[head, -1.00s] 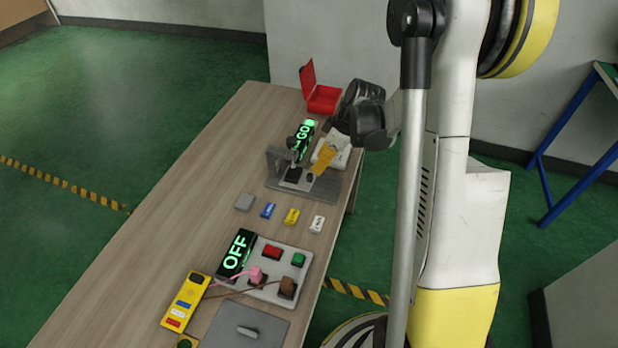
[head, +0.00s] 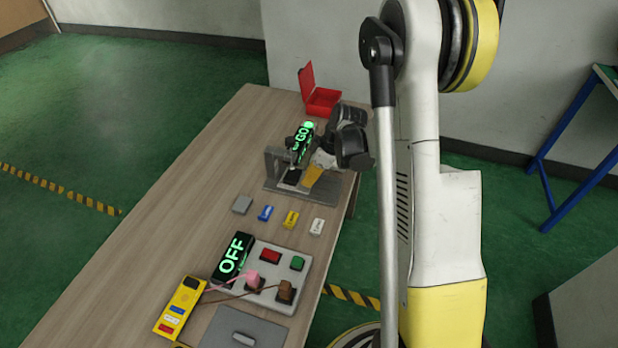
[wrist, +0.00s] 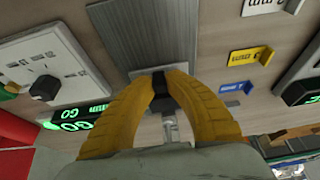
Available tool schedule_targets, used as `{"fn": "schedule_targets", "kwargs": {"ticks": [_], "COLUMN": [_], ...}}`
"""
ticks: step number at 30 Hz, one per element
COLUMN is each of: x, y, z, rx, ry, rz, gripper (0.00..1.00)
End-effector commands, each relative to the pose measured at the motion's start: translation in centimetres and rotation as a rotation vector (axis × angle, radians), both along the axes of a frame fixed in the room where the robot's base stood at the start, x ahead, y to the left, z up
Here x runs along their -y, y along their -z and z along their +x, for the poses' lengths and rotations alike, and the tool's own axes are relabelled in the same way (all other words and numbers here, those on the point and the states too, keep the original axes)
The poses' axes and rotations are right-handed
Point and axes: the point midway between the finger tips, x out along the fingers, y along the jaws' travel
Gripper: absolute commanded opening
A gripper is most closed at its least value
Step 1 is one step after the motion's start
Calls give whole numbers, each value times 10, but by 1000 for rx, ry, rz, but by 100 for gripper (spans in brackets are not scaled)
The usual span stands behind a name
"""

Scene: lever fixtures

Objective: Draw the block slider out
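The block slider is a grey fixture (head: 325,195) with a flat base and an upright end plate, at the far part of the table. Its grey plate (wrist: 150,30) also shows in the wrist view. A small dark block (wrist: 160,88) on it sits between my fingertips. My gripper (head: 307,182) has come down over the fixture from the right. In the wrist view, the yellow fingers of my gripper (wrist: 161,80) converge and appear to touch the dark block on both sides. The fingers and palm hide part of the block and track.
A lit GO display (head: 302,138) stands close behind the fixture, and an open red box (head: 321,100) beyond it. Small coloured labels (head: 290,219) lie in front. Nearer are an OFF display (head: 232,258) and a button panel (head: 300,250). The table's left side (head: 150,225) is clear.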

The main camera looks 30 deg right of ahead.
Motion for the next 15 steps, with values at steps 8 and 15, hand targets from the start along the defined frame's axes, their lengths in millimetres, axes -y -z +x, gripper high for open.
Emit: {"fn": "schedule_targets", "kwargs": {"ticks": [8, 15], "x": [20, 54], "y": [1, 1], "z": [-19, -54], "rx": [-3, -2], "ry": [5, 3], "rz": [-1, -2], "gripper": [0, 0]}}
